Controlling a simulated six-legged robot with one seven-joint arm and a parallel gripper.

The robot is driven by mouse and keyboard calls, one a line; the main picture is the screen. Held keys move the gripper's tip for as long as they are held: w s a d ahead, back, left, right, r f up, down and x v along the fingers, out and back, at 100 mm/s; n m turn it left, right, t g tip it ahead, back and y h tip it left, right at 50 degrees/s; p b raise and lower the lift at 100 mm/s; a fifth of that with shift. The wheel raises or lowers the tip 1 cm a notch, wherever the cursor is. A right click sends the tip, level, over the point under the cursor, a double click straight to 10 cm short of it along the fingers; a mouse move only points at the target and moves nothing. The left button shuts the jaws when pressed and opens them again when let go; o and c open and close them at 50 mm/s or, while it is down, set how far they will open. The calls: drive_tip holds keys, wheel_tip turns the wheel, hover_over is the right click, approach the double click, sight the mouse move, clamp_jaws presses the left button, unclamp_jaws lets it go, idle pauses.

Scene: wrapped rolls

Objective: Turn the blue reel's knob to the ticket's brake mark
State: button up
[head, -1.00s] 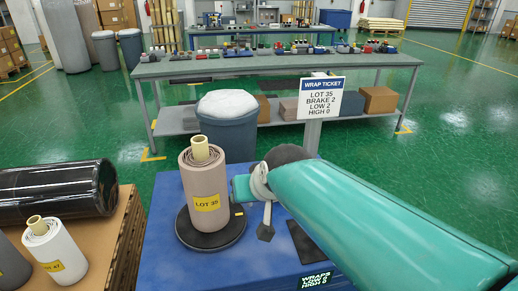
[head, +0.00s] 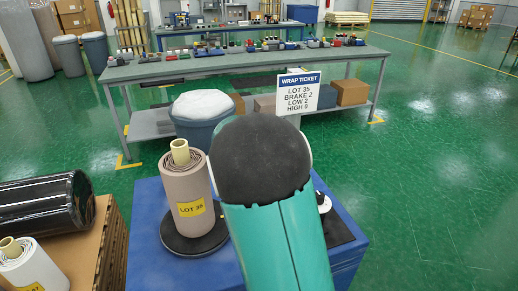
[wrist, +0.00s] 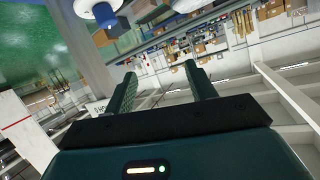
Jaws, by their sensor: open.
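The wrap ticket (head: 298,93) stands behind the blue machine and reads LOT 35, BRAKE 2, LOW 2, HIGH 0. My gripper (wrist: 160,72) shows in the wrist view, its two green fingers apart with nothing between them. In the head view my arm hides it. At the top of the wrist view is a white disc with a blue middle (wrist: 103,12); I cannot tell whether it is the blue reel. No knob markings can be read. A small white and black round part (head: 323,203) shows just right of my arm; I cannot tell what it is.
The LOT 35 roll (head: 187,188) stands upright on the black turntable (head: 190,243) of the blue machine base (head: 150,215). A pallet (head: 108,235) with a black roll (head: 40,205) and a white roll (head: 38,268) is at left. A workbench (head: 250,65) stands behind.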

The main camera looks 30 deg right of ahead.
drive_tip(key=w+d+f+m+h, duration=0.1)
drive_tip(key=w+d+f+h, duration=0.1)
drive_tip(key=d+f+h, duration=0.35)
drive_tip(key=d+f, duration=0.3)
drive_tip(key=f, duration=0.4)
drive_tip(key=shift+m+h, duration=0.3)
drive_tip(key=shift+h, duration=0.15)
drive_tip(key=x, duration=0.8)
drive_tip(key=shift+f, duration=0.1)
drive_tip(key=c, duration=1)
